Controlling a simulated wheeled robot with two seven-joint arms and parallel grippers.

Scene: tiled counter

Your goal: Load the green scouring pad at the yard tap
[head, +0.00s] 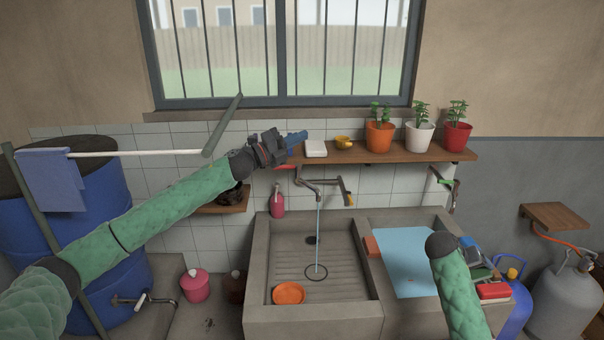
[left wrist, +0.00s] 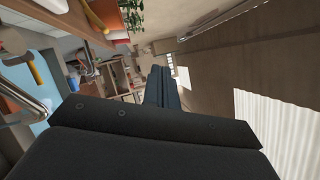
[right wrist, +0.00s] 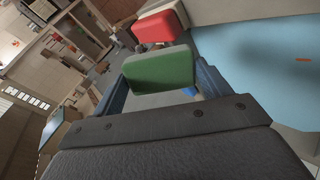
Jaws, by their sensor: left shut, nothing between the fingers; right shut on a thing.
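The green scouring pad (right wrist: 160,70) is a green block between the blue fingers of my right gripper (right wrist: 165,88). The gripper is shut on it. In the head view my right gripper (head: 473,256) is over the right rim of the water-filled basin, with a little of the green pad showing. My left gripper (head: 298,137) is shut and empty, raised in front of the window ledge, left of a white block. In the left wrist view its blue fingers (left wrist: 160,88) are together. A tap (head: 318,184) runs a thin stream of water into the left basin.
The right basin holds blue water (head: 408,264). A red block (head: 494,291) sits by the right rim. Potted plants (head: 380,137) line the shelf. A pink bottle (head: 277,204) stands behind the left basin.

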